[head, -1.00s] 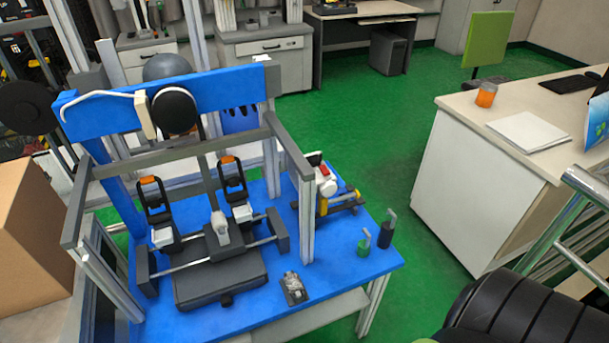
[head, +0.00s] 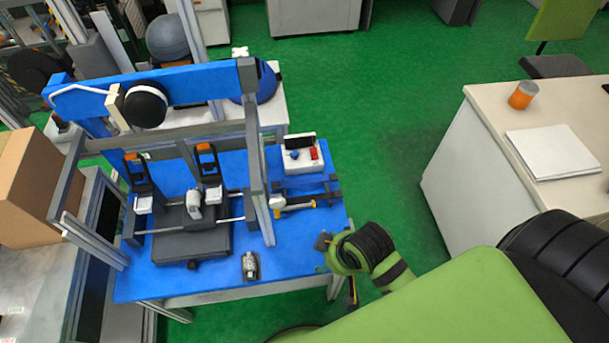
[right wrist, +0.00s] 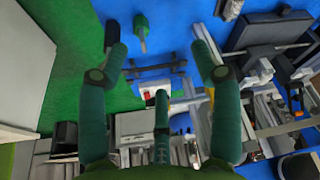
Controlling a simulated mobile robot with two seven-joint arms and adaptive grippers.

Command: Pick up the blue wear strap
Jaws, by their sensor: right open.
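A dark, navy-looking piece (right wrist: 112,33), which I take for the blue wear strap, stands at the table edge in the right wrist view, close to the left fingertip. A green piece with a thin grey tab (right wrist: 142,27) is beside it, farther toward the middle. In the head view I cannot make out either piece; my right arm covers that corner. My right gripper (right wrist: 160,50) is open, with nothing visible between its fingers. In the head view the right gripper (head: 338,266) is by the table's right front corner. My left gripper is not in view.
The blue table (head: 290,262) carries the drop tower frame (head: 255,170), a control box with a red switch (head: 303,155) and a small metal part (head: 250,266). A white desk (head: 490,140) stands to the right. Green floor lies between table and desk.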

